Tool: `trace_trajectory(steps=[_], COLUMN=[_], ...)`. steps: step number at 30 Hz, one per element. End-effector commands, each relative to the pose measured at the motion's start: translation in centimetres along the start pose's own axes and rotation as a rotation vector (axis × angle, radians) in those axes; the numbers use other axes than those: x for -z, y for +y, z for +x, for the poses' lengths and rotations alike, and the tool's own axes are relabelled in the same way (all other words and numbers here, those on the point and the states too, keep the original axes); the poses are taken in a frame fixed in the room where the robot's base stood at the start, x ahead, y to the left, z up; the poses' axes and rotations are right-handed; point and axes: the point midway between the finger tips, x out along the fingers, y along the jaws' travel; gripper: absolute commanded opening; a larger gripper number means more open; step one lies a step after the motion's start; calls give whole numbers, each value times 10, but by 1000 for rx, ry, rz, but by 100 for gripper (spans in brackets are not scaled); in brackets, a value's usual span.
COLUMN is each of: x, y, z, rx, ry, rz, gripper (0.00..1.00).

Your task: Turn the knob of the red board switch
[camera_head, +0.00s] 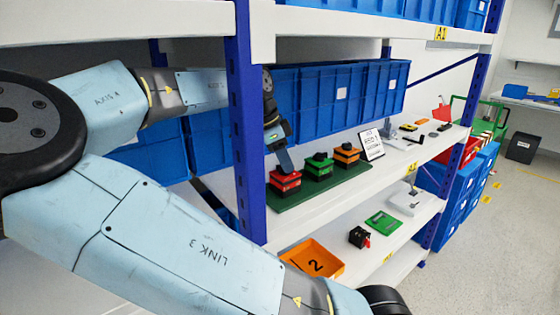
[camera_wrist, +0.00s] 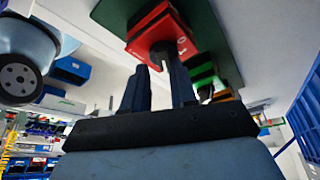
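The red switch (camera_head: 285,184) is the nearest of three boxes in a row on a dark green board (camera_head: 322,191) on the middle shelf. My gripper (camera_head: 285,168) is right above it and hides most of its top. In the wrist view the red switch (camera_wrist: 155,22) shows its black knob (camera_wrist: 163,50) and a white mark beside it. My gripper (camera_wrist: 158,68) shows there with its two fingers apart, tips close to the knob. A gap shows between the left finger and the knob; the right finger is close to or overlaps it, and contact is unclear.
A green switch (camera_head: 319,168) and an orange switch (camera_head: 347,154) stand beside the red one. A white sign (camera_head: 371,145) stands past them. A blue upright (camera_head: 246,130) is left of the board, and blue bins (camera_head: 330,97) stand behind.

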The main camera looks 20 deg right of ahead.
Motion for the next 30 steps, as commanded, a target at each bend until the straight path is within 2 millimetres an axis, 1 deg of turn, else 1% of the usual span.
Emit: trace_trajectory(steps=[1, 3, 4, 26, 30], x=[-1, -1, -1, 0, 0], y=[0, 0, 0, -2, -2], z=[1, 1, 1, 0, -5], rx=[-2, -1, 0, 5, 6], ry=[-2, -2, -2, 0, 0], rz=[-1, -1, -1, 1, 0], gripper=[31, 38, 38, 38, 38])
